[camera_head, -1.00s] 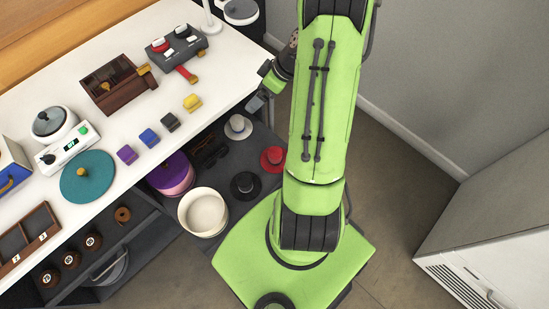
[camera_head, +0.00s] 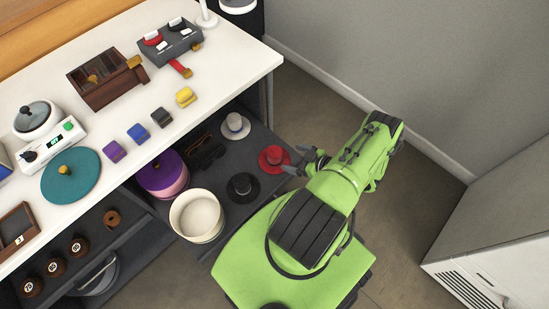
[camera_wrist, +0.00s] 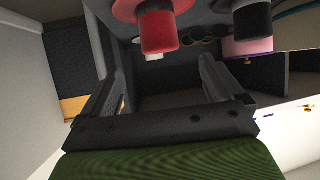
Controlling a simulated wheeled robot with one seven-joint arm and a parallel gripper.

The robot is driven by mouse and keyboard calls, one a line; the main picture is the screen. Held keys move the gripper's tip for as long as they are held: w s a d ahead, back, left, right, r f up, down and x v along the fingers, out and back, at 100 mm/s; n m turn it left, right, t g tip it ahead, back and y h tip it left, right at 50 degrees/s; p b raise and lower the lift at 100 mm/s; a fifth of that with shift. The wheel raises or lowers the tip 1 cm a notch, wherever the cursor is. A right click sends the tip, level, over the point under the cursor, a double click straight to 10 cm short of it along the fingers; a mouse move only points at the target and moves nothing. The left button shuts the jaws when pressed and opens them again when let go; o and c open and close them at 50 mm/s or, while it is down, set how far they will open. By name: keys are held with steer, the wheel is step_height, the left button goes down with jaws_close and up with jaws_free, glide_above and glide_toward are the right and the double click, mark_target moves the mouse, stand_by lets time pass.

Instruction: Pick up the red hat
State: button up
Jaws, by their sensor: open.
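The red hat (camera_head: 274,159) with a dark band sits on the dark lower shelf, near its right edge. In the wrist view the red hat (camera_wrist: 158,30) shows large at the top, beyond the fingers and apart from them. My gripper (camera_head: 304,163) is just right of the hat in the head view, low beside the shelf edge. In the wrist view my gripper (camera_wrist: 160,85) has its two dark fingers spread, with nothing between them.
On the same shelf (camera_head: 225,172) stand a black hat (camera_head: 243,187), a white hat (camera_head: 235,125), dark glasses (camera_head: 205,157), a cream bowl (camera_head: 197,216) and a purple-lidded round box (camera_head: 163,175). The white tabletop (camera_head: 230,75) overhangs behind. Floor is free at right, before the wall.

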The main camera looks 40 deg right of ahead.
mark_target(281, 155)
steer(key=b+x, duration=0.1)
steer(key=x, duration=0.5)
steer(key=shift+f+b, duration=0.15)
steer(key=shift+b, duration=0.2)
steer(key=x, duration=0.2)
steer(key=b+x, duration=0.1)
steer(key=x, duration=0.1)
steer(key=b+x, duration=0.1)
steer(key=x, duration=0.1)
steer(key=shift+w+r, duration=0.15)
steer(key=shift+r, duration=0.2)
steer(key=c, duration=1)
